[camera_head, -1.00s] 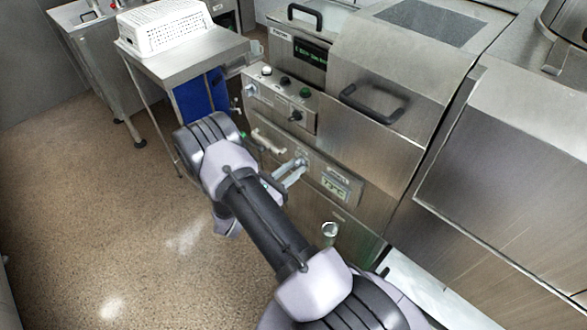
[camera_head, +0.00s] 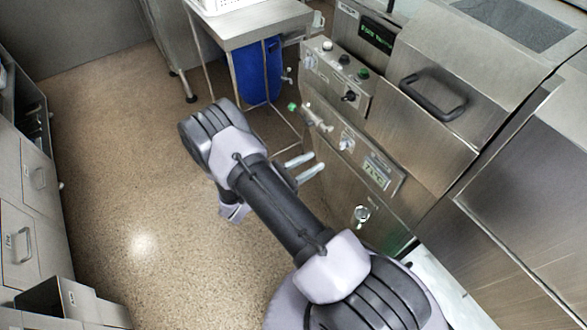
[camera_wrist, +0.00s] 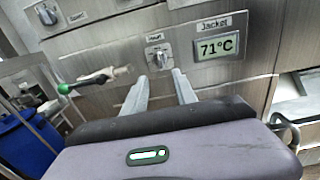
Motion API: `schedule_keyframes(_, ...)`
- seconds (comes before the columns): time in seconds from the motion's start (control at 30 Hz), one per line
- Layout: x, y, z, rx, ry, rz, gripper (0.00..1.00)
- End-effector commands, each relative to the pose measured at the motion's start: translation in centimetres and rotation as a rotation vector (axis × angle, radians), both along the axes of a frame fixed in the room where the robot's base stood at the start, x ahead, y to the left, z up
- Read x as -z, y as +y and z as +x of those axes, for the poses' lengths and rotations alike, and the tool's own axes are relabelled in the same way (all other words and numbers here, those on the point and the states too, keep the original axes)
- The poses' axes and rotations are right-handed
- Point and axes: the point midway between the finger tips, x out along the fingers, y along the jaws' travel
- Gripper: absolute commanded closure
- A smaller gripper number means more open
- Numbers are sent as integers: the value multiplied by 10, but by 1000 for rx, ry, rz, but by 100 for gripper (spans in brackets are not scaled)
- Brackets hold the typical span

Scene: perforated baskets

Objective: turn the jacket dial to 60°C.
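The jacket dial (camera_wrist: 156,57) is a small metallic knob on the steel front panel, left of a display (camera_wrist: 217,46) reading 71°C under a "Jacket" label (camera_wrist: 215,24). In the head view the dial (camera_head: 346,142) and display (camera_head: 377,172) sit on the lower panel. My gripper (camera_wrist: 160,75) is open, its two pale fingers apart and pointing toward the dial. The dial appears just beyond the fingertips, nothing between them. In the head view my gripper (camera_head: 307,163) is left of the dial, with a gap between.
A green-tipped valve handle (camera_wrist: 95,81) projects from the panel left of the dial. A control box with buttons and a knob (camera_head: 348,96) is above. A drain fitting (camera_head: 361,215) is below. A steel table (camera_head: 250,30) and blue bin (camera_head: 258,75) stand behind left. Open floor is left.

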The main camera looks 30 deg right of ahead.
Motion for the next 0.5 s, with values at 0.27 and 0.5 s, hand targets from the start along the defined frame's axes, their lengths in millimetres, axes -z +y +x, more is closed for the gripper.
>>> schedule_keyframes(0.27,-1,65,-5,-2,-2,0,66)
schedule_keyframes(0.5,0,74,-6,1,0,0,66)
